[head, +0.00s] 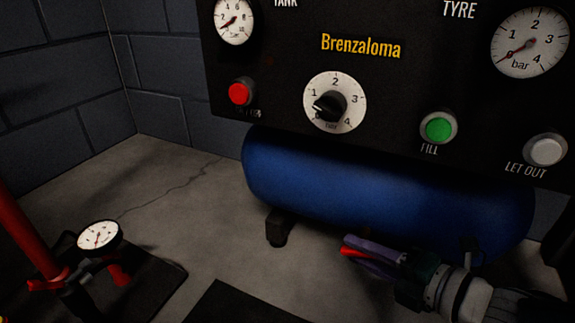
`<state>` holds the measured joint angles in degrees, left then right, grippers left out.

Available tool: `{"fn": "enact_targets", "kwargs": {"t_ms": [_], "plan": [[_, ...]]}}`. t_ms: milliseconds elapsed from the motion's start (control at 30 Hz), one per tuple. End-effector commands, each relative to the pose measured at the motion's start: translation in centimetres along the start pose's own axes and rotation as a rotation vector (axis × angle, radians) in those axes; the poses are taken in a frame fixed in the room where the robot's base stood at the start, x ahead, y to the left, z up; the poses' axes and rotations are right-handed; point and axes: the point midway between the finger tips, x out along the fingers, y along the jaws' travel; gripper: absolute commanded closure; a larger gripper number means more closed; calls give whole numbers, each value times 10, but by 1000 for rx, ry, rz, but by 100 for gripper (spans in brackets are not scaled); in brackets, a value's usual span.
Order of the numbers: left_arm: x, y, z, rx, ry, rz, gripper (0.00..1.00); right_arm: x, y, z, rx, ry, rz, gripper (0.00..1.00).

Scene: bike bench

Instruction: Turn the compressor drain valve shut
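The blue compressor tank (380,190) lies under the black panel in the head view. My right gripper (358,250) comes in from the lower right and points left, in front of the tank's lower edge. Its fingers are purple-grey and close together. A red piece, which looks like the drain valve's lever (350,252), shows between the fingertips. I cannot tell whether the fingers press on it or only stand around it. The valve's body is hidden, so its angle cannot be read. My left gripper is not in view.
The black panel (280,70) above holds gauges, a dial (334,102), a red button (240,92), a green button (438,127) and a white button (546,149). A red pump with a gauge (100,235) stands at lower left.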

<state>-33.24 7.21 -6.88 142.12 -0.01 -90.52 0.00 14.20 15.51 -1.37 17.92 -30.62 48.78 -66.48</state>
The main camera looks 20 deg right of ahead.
Motion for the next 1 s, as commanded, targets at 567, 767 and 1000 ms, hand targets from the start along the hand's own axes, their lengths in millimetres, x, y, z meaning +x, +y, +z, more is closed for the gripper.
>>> {"fn": "enact_targets", "kwargs": {"t_ms": [567,767,1000], "plan": [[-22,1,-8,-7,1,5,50,-33,6,1,-1,1,1,55],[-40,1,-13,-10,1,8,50,-74,5,1,-1,1,1,55],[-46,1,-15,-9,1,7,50,-98,2,0,-1,0,3,55]]}}
